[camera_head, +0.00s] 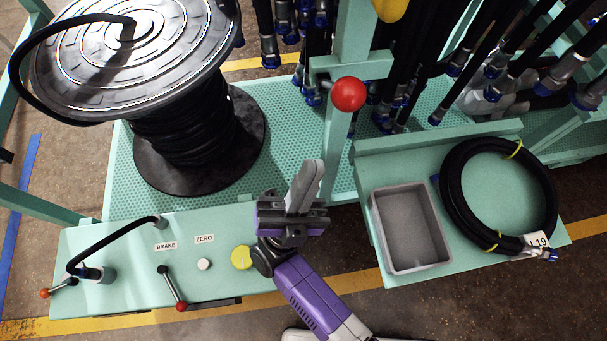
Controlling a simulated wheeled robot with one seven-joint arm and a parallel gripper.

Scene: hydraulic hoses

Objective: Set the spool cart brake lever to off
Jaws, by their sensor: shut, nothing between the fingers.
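The spool cart's front panel (130,235) is pale green. A lever (173,288) with a red knob stands below the label BRAKE (166,246); it slants down and to the right, its knob near the panel's front edge. I cannot read any off mark. My gripper (313,170) is shut and empty, to the right of the lever and clear of it. Its fingers point up the picture, and my purple arm comes in from the bottom. A second lever (58,288) with an orange knob is at the panel's left end.
A white button (204,264) sits below the label ZERO (204,239). A yellow knob (241,258) lies close to my wrist. The hose spool (190,140) stands behind the panel. A red ball (348,94) tops a post lever. A grey bin (410,228) and coiled hose (448,190) are right.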

